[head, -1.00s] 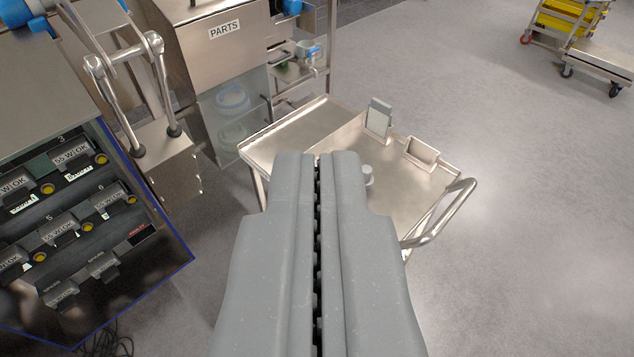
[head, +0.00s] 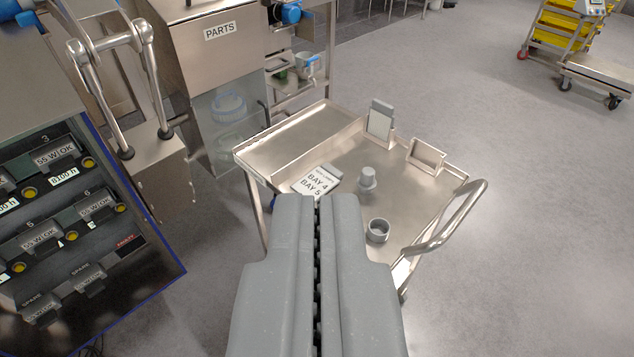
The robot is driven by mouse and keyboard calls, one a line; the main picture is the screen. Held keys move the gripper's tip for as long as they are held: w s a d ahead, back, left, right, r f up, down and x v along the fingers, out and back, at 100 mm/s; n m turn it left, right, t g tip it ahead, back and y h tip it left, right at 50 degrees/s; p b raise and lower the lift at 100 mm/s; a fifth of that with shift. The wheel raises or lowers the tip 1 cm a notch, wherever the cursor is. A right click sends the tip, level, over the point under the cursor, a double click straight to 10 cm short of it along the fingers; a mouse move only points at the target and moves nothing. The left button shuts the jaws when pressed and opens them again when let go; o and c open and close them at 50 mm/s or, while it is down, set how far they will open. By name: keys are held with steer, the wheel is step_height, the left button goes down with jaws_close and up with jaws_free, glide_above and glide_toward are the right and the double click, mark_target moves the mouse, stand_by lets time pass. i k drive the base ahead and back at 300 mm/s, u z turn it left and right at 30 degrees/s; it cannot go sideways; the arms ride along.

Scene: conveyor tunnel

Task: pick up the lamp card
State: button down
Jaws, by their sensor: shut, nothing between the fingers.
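A white card (head: 316,181) with black text reading "BAY 4 BAY 5", under a smaller heading that looks like "NEW LAMPS", lies on the metal trolley (head: 345,160) at its near left part. My gripper (head: 317,200) is shut and empty. Its tips appear just below the card in the picture and hide its lower edge; I cannot tell how high above it they are. Another pale card or panel (head: 380,122) stands upright at the trolley's back.
A grey knobbed piece (head: 367,179), a grey ring-shaped cup (head: 378,231) and a small open metal holder (head: 427,155) are on the trolley. Its handle (head: 450,222) juts out right. A PARTS cabinet (head: 215,60) and a lamp rack (head: 70,225) stand left.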

mark_target(320, 180)
steer(key=z, duration=0.45)
steer(key=k, duration=1.1)
steer(key=u, duration=0.45)
steer(key=i, duration=2.5)
steer(key=z, duration=0.7)
steer(key=k, duration=0.85)
steer(key=z, duration=0.2)
